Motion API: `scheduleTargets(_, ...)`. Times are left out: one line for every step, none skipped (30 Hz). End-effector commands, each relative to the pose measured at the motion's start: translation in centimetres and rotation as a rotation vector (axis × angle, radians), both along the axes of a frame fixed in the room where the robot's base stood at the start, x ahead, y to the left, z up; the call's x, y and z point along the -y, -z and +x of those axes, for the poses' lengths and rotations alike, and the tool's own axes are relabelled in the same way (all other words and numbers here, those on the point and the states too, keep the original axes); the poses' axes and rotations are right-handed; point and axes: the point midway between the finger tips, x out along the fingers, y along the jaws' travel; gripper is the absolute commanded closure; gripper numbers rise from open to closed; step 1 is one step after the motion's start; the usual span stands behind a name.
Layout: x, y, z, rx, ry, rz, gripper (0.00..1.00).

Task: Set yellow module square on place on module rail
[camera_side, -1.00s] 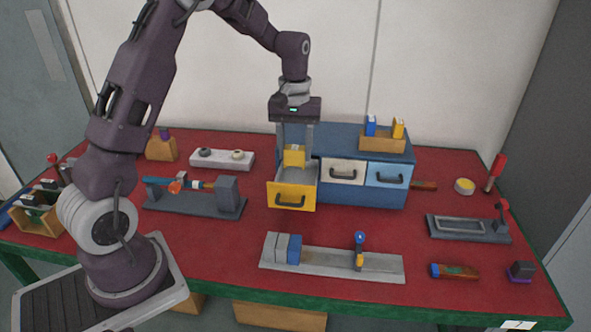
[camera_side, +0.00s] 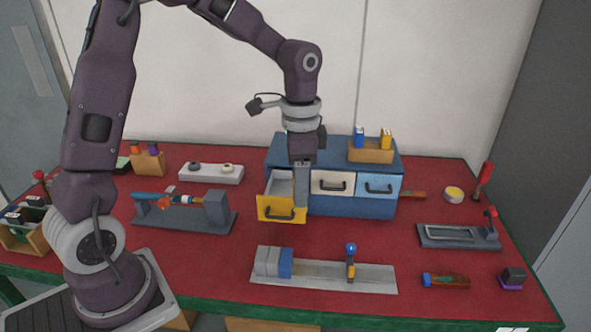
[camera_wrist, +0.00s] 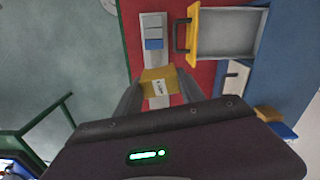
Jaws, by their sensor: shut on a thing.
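My gripper (camera_side: 302,190) points down in front of the cabinet, by the right side of the open yellow drawer. In the wrist view it is shut on the yellow module (camera_wrist: 152,76), a yellow block with a white label. In the side view the fingers hide the module. The module rail (camera_side: 325,274) is a flat grey bar lying nearer the front of the table, below and apart from the held module. Grey modules (camera_side: 266,260) and a blue module (camera_side: 286,263) stand side by side at its left end. A blue-knobbed lever (camera_side: 351,262) stands right of them, with bare rail between.
The yellow drawer (camera_side: 276,208) stands open and looks empty in the wrist view (camera_wrist: 228,30). Its blue cabinet (camera_side: 345,205) has white and light-blue drawers shut. A brown-handled tool (camera_side: 446,281) lies right of the rail. Red table is clear between cabinet and rail.

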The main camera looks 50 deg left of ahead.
Motion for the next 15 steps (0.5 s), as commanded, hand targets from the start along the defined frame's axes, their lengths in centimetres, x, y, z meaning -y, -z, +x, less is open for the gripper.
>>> scheduleTargets(0.5,0.0,-0.4,0.002,0.062,0.002,0.95)
scheduleTargets(0.8,0.0,-0.6,0.004,0.101,0.003,0.95)
scheduleTargets(1.2,0.0,-0.8,0.004,0.154,0.004,0.95)
scheduleTargets(1.5,0.0,-1.1,0.005,0.193,0.005,0.95)
scheduleTargets(1.4,0.6,-1.1,0.001,0.188,0.004,0.95)
scheduleTargets(1.4,1.3,-1.0,0.001,0.184,0.004,0.95)
scheduleTargets(1.3,1.7,-1.0,-0.001,0.184,0.004,0.95)
scheduleTargets(1.4,2.2,-1.0,0.001,0.184,0.004,0.95)
scheduleTargets(1.4,2.8,-1.0,0.001,0.183,0.004,0.95)
scheduleTargets(1.4,3.5,-1.0,-0.001,0.182,0.003,0.95)
scheduleTargets(1.4,4.0,-1.0,0.000,0.181,0.003,0.95)
scheduleTargets(1.4,4.8,-1.0,0.000,0.182,0.003,0.95)
scheduleTargets(1.3,5.4,-1.1,-0.001,0.181,0.004,0.95)
scheduleTargets(1.3,6.2,-1.1,-0.001,0.180,0.003,0.95)
scheduleTargets(1.3,7.0,-1.1,-0.001,0.179,0.003,0.95)
